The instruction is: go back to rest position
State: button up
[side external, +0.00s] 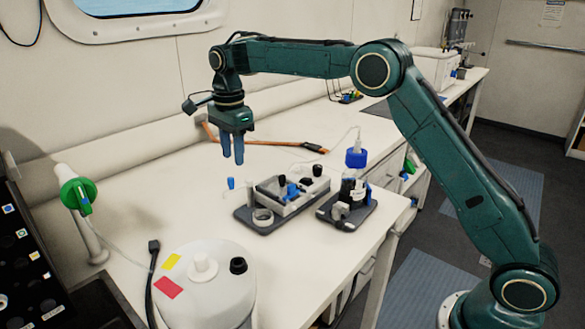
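My gripper (232,159) hangs at the end of my raised green arm, pointing straight down above the white bench (150,205). Its two blue fingers are a little apart, with nothing seen between them. The fingertips are clear of the bench and of the things on it. The grey tray with a white box (291,204) and small blue and black parts stands to the lower right of the gripper in the picture.
A white round container (208,290) with yellow and red labels stands at the front. A green-and-white valve (78,192) is at left. An orange-handled tool (309,147) lies behind the tray. A white box (436,68) stands on the far bench. The bench's left middle is bare.

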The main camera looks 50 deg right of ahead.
jog(key=s+d+r+n+t, duration=0.1)
jog(key=s+d+r+n, duration=0.1)
jog(key=s+r+n, duration=0.6)
jog(key=s+d+r+n+t, duration=0.2)
jog(key=s+r, duration=0.1)
jog(key=s, duration=0.9)
jog(key=s+d+f+n+t, duration=0.1)
jog(key=s+f+n, duration=0.2)
jog(key=s, duration=0.7)
jog(key=s+f+n+t, duration=0.1)
jog(key=s+f+n, duration=0.2)
jog(key=s+n, duration=0.3)
jog(key=s, duration=0.4)
jog(key=shift+d+f, duration=0.35)
jog(key=shift+d, duration=0.05)
jog(key=shift+c, duration=0.2)
